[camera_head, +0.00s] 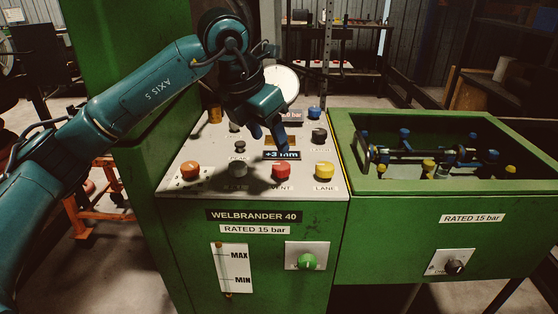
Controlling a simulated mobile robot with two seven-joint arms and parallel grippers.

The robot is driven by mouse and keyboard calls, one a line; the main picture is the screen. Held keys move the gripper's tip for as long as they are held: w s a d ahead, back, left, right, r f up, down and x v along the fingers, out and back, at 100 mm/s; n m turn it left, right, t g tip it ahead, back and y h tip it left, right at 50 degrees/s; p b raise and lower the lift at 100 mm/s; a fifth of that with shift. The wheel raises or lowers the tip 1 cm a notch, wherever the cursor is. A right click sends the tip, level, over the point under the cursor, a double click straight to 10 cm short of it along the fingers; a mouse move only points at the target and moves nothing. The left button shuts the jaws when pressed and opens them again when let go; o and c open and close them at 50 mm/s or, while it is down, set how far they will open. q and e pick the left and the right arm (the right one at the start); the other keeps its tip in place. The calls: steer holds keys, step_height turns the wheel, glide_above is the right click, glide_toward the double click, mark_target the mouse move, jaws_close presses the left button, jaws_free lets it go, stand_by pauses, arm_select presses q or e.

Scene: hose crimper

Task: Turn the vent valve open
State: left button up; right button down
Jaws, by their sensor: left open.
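The green machine's sloped white panel (215,150) carries several knobs. A red knob (281,170) at its front middle has a partly shaded label below it that seems to read VENT. My left gripper (267,132) hangs over the panel, behind and above the red knob, with its fingers pointing down. It is open and apart from the red knob, with nothing visible between the fingers. It partly covers the gauge and display behind it. My right gripper is not in view.
An orange knob (191,169) and a yellow knob (324,170) flank the red one. A green knob (307,261) sits on the front face. To the right, an open green trough (460,186) holds hoses and fittings. Behind the gripper stands a round white gauge (285,80).

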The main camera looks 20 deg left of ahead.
mark_target(281, 164)
arm_select(q)
steer(key=x, duration=0.8)
steer(key=shift+w, duration=0.1)
steer(key=shift+r, duration=0.1)
steer(key=shift+c, duration=0.3)
steer(key=c, duration=0.9)
steer(key=shift+c, duration=0.2)
